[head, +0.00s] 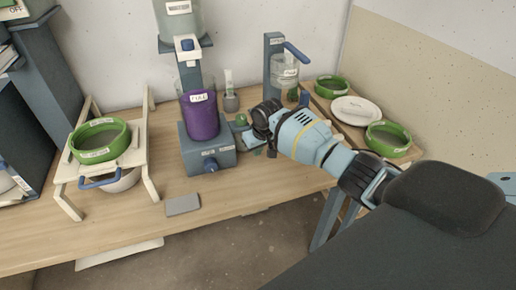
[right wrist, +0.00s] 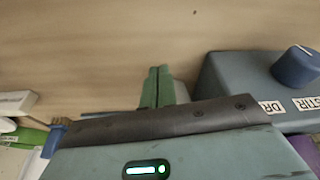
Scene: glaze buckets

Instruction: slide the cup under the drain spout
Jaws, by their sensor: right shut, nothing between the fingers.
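My right gripper (head: 250,141) is shut and empty, low over the table beside the right side of the blue-grey mixer base (head: 209,150). In the right wrist view its closed fingers (right wrist: 160,88) point at bare wood, left of the base with its DR... and STIR labels. A purple bucket (head: 201,118) stands on the base. A small green-topped fitting (head: 241,119) sits at the base's right side; I cannot tell if it is the drain spout. A small grey cup-like holder (head: 231,103) stands behind it; whether it is the task's cup is unclear. My left gripper is out of view.
A white rack (head: 148,160) with a green-rimmed sieve (head: 100,141) stands at left. A dispenser with a blue lever (head: 296,52) stands behind my right arm. Green sieves and a white plate (head: 355,110) lie at right. A grey pad (head: 182,205) lies near the front edge.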

